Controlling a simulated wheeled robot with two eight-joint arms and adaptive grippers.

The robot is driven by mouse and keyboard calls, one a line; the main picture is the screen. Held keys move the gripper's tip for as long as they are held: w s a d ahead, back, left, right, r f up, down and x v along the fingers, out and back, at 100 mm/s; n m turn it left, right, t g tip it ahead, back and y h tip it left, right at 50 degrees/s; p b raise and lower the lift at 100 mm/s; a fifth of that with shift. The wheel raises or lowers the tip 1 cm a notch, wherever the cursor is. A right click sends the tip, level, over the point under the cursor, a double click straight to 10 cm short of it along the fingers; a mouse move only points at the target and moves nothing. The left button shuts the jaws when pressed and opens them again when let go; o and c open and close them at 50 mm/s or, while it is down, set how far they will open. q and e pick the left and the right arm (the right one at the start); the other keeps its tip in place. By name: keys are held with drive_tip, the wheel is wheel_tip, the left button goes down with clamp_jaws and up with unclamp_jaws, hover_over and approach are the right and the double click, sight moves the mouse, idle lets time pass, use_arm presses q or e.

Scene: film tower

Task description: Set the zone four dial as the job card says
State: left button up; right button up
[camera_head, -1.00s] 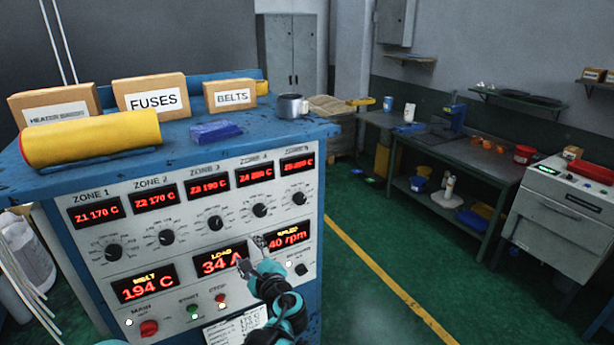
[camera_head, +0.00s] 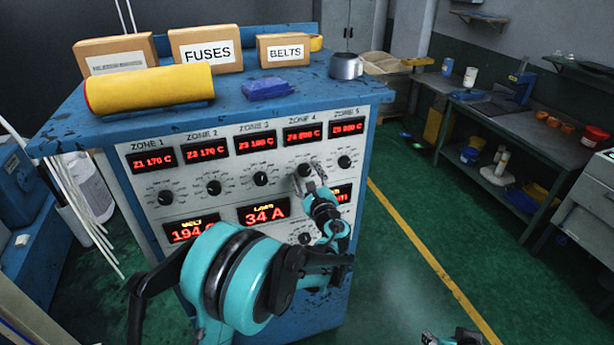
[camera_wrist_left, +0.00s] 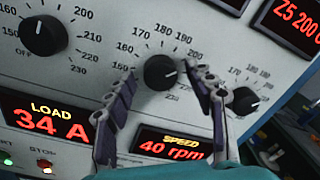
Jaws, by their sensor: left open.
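The zone four dial (camera_head: 304,169) is a black knob under the Z4 display (camera_head: 303,133) on the panel. In the left wrist view the dial (camera_wrist_left: 160,72) has its white mark pointing right and slightly up, toward the 200 side of the scale. My left gripper (camera_head: 308,182) is at this dial. In the wrist view its two fingers (camera_wrist_left: 163,85) are spread, one on each side of the knob, with space around it. The Z4 digits are blurred. The job card is not in view. Part of my right gripper (camera_head: 452,338) shows at the bottom edge.
The zone five dial (camera_head: 344,162) sits close to the right. The zone three dial (camera_head: 260,179) is to the left. Boxes, a yellow roll (camera_head: 148,88) and a metal mug (camera_head: 346,66) stand on the cabinet top. Green floor is open to the right.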

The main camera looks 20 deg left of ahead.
use_arm(q)
drive_tip(key=c, duration=1.2)
drive_tip(key=shift+o, duration=0.2)
drive_tip(key=n+b, duration=0.2)
drive_tip(key=n, duration=0.1)
drive_tip(key=shift+f+n, duration=0.15)
drive_tip(key=shift+n, duration=0.15)
drive_tip(key=n+b, duration=0.2)
drive_tip(key=n, duration=0.2)
drive_tip(key=shift+n, duration=0.4)
drive_tip(key=n+b, duration=0.2)
drive_tip(key=n, duration=0.2)
drive_tip(key=shift+n, duration=0.3)
drive_tip(key=shift+d+n+y+b, duration=0.1)
drive_tip(key=shift+n+y+b, duration=0.3)
drive_tip(key=shift+n, duration=2.3)
